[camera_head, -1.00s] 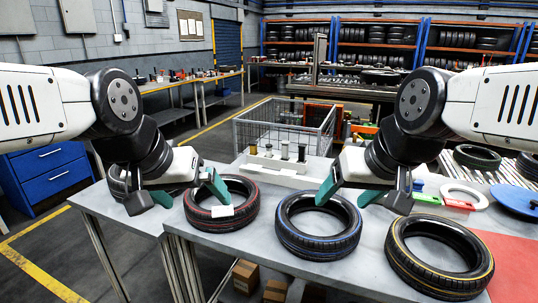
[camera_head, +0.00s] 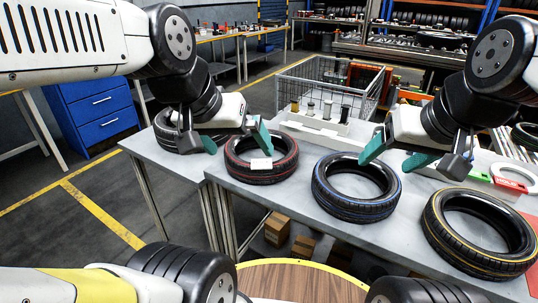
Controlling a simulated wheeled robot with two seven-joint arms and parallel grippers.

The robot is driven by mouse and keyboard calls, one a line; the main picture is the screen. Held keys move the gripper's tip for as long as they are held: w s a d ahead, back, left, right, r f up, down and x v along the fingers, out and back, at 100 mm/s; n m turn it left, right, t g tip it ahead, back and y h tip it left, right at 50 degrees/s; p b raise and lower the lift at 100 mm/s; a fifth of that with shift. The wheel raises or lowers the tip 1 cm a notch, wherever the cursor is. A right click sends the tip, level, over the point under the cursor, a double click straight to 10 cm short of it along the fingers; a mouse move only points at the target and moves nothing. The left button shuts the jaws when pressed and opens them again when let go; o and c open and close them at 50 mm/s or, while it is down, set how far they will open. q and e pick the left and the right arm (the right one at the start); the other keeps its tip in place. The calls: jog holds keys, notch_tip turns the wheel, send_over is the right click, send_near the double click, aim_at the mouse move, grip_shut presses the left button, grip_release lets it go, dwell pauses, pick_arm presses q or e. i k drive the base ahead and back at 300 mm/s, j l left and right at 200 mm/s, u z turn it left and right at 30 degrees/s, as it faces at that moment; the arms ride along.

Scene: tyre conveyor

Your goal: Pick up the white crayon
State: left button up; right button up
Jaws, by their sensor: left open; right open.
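A white tray (camera_head: 316,132) at the back of the grey table holds several short upright cylinders with dark or pale parts. My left gripper (camera_head: 237,140) is open and empty, above the back of the red-striped tyre, left of the tray. My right gripper (camera_head: 395,155) is open and empty, behind the blue-striped tyre, right of the tray.
A wire cage (camera_head: 370,88) stands behind the tray. Green and red blocks and a white ring are at the right.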

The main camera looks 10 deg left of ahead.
aim_at(310, 109)
jog(key=i+j+u, duration=0.3)
jog(key=i+j, duration=0.15)
jog(key=j, duration=0.25)
jog(key=i+j+u, duration=0.3)
jog(key=i+j, duration=0.25)
